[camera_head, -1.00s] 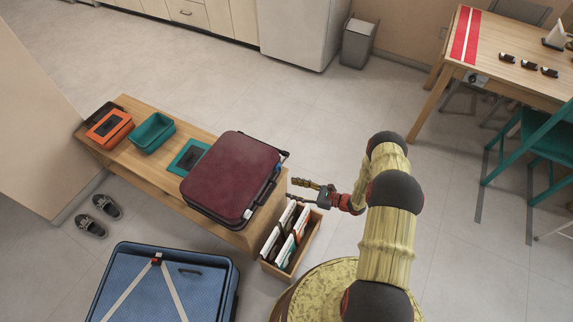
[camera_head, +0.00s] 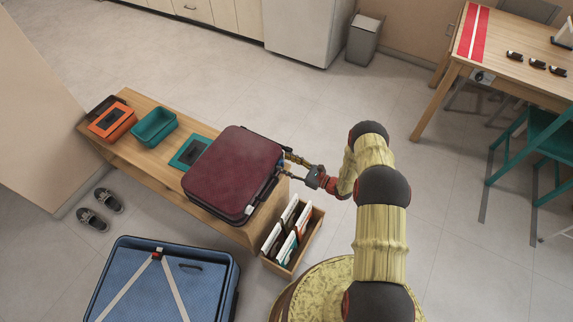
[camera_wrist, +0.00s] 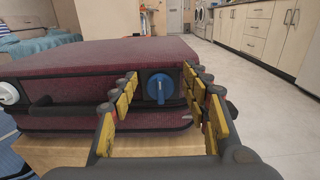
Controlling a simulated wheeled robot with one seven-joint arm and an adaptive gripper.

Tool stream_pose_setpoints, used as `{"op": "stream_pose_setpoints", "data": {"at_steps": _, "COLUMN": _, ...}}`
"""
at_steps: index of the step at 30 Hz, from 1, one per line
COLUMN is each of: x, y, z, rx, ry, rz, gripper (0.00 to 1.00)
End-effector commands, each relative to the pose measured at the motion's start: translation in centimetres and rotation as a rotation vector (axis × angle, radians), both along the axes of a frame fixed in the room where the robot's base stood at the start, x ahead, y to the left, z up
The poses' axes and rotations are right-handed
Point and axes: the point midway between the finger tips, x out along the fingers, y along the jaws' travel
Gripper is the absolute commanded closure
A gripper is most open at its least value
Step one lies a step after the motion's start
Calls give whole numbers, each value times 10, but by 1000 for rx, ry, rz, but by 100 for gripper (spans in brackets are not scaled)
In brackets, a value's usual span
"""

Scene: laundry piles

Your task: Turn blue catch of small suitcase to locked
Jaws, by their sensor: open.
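The small suitcase (camera_head: 234,172) is dark red and lies shut on the wooden bench; its side also fills the left of the wrist view (camera_wrist: 100,62). The blue catch (camera_wrist: 160,88) is a round knob with an upright grip on the suitcase's side, and it shows between my fingers in the wrist view. My gripper (camera_head: 291,166) is open at the right side of the suitcase; the wrist view shows its yellow-padded fingers (camera_wrist: 163,95) on either side of the catch. I cannot tell whether they touch it. A white catch (camera_wrist: 9,93) sits further left on the same side.
The wooden bench (camera_head: 160,188) also bears an orange box (camera_head: 112,122), a teal tray (camera_head: 154,127) and a teal-framed item (camera_head: 190,151). A wooden file box (camera_head: 293,240) stands below my gripper. A blue open suitcase (camera_head: 165,280) lies at front left.

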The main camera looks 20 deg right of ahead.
Motion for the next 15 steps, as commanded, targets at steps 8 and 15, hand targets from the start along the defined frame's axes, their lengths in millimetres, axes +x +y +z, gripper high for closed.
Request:
{"op": "stream_pose_setpoints", "data": {"at_steps": 8, "x": 0, "y": 0, "z": 0, "rx": 0, "ry": 0, "rz": 0, "gripper": 56}}
{"op": "stream_pose_setpoints", "data": {"at_steps": 15, "x": 0, "y": 0, "z": 0, "rx": -1, "ry": 1, "rz": 0, "gripper": 70}}
